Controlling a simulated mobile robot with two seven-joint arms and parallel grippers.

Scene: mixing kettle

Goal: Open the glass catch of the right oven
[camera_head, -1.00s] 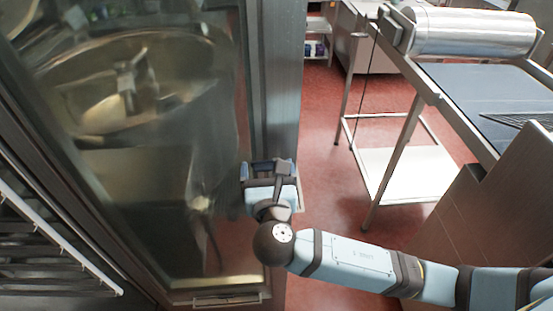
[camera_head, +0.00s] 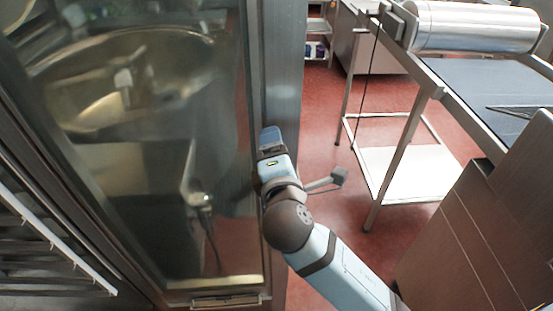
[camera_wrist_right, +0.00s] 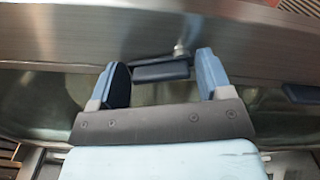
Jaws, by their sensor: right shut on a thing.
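The right oven's glass door panel (camera_head: 160,230) fills the left half of the head view, with a kettle-like reflection in the glass. Its metal frame post (camera_head: 286,70) runs down the panel's right side. My right gripper (camera_head: 270,135) is at the inner edge of this post, seen nearly edge-on. In the right wrist view, the glass catch (camera_wrist_right: 162,73), a small dark block below a metal pin, sits between the two blue fingers of my right gripper (camera_wrist_right: 162,62). In the head view the gripper hides the catch. My left gripper is not in view.
A metal-framed table (camera_head: 420,100) with a shiny steel roller (camera_head: 475,28) stands at the right. A brown cabinet (camera_head: 455,240) is at the lower right. White rack rails (camera_head: 60,235) show at the lower left. Red floor (camera_head: 318,130) is clear between panel and table.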

